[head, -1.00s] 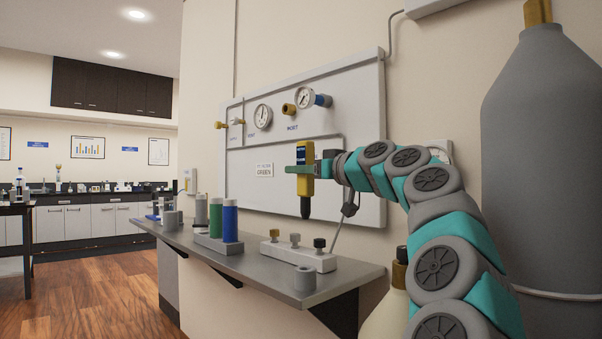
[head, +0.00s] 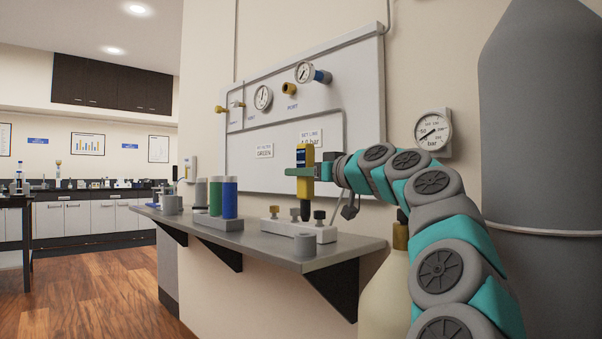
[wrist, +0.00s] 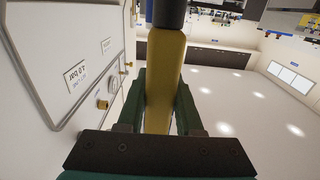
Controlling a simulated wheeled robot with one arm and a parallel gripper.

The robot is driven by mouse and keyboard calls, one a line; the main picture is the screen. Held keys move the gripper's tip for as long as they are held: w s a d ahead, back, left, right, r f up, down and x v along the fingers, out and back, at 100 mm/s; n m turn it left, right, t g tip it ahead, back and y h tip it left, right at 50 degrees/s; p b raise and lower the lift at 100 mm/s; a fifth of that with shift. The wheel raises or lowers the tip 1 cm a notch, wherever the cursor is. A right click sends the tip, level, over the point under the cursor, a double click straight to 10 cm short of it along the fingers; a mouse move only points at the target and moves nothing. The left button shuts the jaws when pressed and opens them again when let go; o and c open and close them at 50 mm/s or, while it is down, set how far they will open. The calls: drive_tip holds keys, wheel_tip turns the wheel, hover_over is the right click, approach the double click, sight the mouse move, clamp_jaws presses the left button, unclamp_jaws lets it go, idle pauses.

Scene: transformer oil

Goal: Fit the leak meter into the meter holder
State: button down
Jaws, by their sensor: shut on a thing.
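The leak meter (head: 304,155) is a yellow handheld body with a dark screen and a black tip pointing down. My gripper (head: 301,171) is shut around its middle and holds it upright above the shelf. In the wrist view the meter (wrist: 162,75) lies between the two green fingers. A short grey ring-like cup (head: 304,245) stands near the shelf's front right corner, below the meter in the picture. It may be the meter holder; I cannot tell for sure. Another grey cup (head: 171,205) is at the shelf's far left.
A white block with several knobs (head: 290,231) stands just behind the ring on the shelf (head: 262,246). A rack (head: 219,221) with green and blue cylinders is further left. The wall panel (head: 350,90) is behind. A large grey cylinder (head: 545,130) and cream bottle (head: 385,290) flank my arm.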

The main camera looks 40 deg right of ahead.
sight(309, 205)
drive_tip(key=shift+f+b, duration=0.55)
drive_tip(key=shift+f, duration=0.35)
drive_tip(key=shift+b, duration=0.5)
idle(1.0)
drive_tip(key=shift+f+b, duration=2.6)
drive_tip(key=shift+f, duration=0.2)
drive_tip(key=shift+c, duration=2.4)
unclamp_jaws()
drive_tip(key=shift+s, duration=0.1)
drive_tip(key=shift+s+d, duration=0.15)
drive_tip(key=shift+s, duration=1.75)
drive_tip(key=shift+s+d, duration=0.15)
drive_tip(key=shift+s, duration=1.75)
drive_tip(key=shift+a, duration=0.1)
